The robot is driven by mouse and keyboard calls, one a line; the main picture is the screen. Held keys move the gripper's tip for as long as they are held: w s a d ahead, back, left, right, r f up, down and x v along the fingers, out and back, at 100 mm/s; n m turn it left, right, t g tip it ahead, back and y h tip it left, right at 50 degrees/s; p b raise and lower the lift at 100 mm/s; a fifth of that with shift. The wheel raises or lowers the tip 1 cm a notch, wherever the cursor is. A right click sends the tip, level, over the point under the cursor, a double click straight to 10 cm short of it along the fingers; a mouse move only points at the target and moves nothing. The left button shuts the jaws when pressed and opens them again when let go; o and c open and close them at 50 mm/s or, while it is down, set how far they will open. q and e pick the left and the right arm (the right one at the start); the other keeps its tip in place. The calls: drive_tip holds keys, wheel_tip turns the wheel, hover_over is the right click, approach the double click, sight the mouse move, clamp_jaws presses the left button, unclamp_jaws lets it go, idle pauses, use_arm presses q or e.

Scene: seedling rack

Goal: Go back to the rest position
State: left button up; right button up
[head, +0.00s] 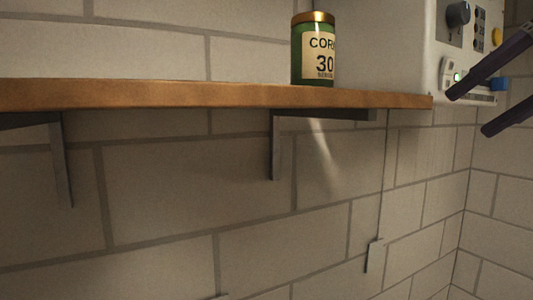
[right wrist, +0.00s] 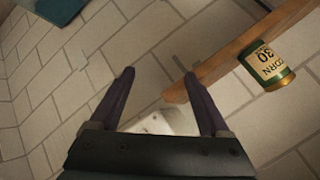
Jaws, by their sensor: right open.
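My right gripper (head: 468,112) comes in at the right edge of the head view, in front of the control box. Its two dark fingers are apart with nothing between them. In the right wrist view the same gripper (right wrist: 158,80) is open and empty, with wall tiles and a pale surface behind it. A green can with a gold lid (head: 312,52), labelled corn 30, stands upright on the wooden shelf (head: 180,95). The can (right wrist: 266,66) also shows at the right of the right wrist view, apart from the fingers. My left gripper is out of view.
A white control box (head: 410,45) with a dark knob and coloured buttons is at the right end of the shelf. Dark brackets (head: 275,150) hold the shelf on a tiled wall. A teal item (right wrist: 60,10) shows at the top left of the wrist view.

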drive_tip(key=s+a+f+n+g+h+p, duration=0.2)
drive_tip(key=s+a+f, duration=0.2)
drive_tip(key=f, duration=0.6)
drive_tip(key=s+a+f+n+g+h+p, duration=0.15)
drive_tip(key=s+a+f, duration=0.25)
drive_tip(key=f, duration=0.5)
drive_tip(key=s+a+f+h+p, duration=0.1)
drive_tip(key=s+a+f+p, duration=0.1)
drive_tip(key=s, duration=0.7)
drive_tip(key=s+a+f+n+h+p, duration=0.1)
drive_tip(key=s+a, duration=0.1)
drive_tip(key=s, duration=0.7)
drive_tip(key=shift+s+a+f+g+p, duration=0.15)
drive_tip(key=shift+s+f+g+p, duration=0.1)
drive_tip(key=shift+f+g+p, duration=0.15)
